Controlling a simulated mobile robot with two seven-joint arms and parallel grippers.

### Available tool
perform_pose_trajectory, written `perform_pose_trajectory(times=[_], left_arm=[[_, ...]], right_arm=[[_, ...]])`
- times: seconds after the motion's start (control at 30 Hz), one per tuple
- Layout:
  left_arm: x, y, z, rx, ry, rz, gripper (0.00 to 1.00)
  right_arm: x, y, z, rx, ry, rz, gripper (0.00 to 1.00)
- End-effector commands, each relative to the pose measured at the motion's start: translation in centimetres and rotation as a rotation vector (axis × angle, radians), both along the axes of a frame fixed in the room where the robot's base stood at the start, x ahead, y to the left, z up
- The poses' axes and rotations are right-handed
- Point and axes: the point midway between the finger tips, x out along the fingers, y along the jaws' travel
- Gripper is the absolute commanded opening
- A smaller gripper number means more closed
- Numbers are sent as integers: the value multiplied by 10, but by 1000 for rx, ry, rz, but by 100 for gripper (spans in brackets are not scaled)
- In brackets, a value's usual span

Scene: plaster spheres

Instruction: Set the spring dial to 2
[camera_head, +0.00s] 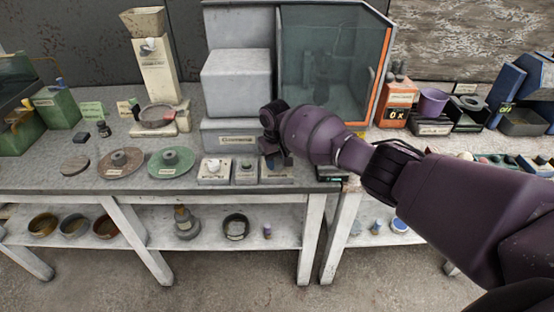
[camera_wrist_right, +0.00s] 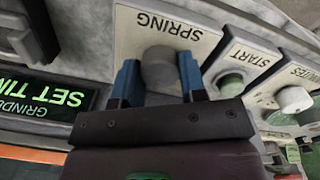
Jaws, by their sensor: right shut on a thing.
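The spring dial (camera_wrist_right: 158,62) is a grey round knob on a pale panel (camera_wrist_right: 207,42) labelled SPRING, seen upside down in the right wrist view. My right gripper (camera_wrist_right: 160,74) has its blue fingers on either side of the knob and is shut on it. In the head view my right gripper (camera_head: 274,156) is over the rightmost of three small panels at the bench's front edge and hides the dial. The dial's pointer and number marks cannot be read. My left gripper is not in view.
Beside the dial are a green START button (camera_wrist_right: 231,84) and a white MINUTES knob (camera_wrist_right: 294,99). A display (camera_wrist_right: 62,98) reads GRINDER and SET TIM, partly cut off. A glass-fronted cabinet (camera_head: 335,70) stands behind. Green and brown discs (camera_head: 171,161) lie to the left.

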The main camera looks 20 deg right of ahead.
Motion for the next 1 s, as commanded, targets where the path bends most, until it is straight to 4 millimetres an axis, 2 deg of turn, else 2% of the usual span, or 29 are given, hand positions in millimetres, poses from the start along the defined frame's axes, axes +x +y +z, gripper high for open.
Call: perform_pose_trajectory(times=[0.27,0.3,0.43,0.77,0.87,1.0], left_arm=[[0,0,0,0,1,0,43],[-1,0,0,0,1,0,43],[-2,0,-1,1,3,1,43],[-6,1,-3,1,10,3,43],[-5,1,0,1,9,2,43],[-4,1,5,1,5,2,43]], right_arm=[[0,0,0,0,-1,1,15],[0,0,0,0,-1,1,43],[0,0,0,0,-1,1,63],[0,0,3,0,-2,1,64],[1,0,12,1,-3,1,64],[1,0,34,1,-4,0,64]])
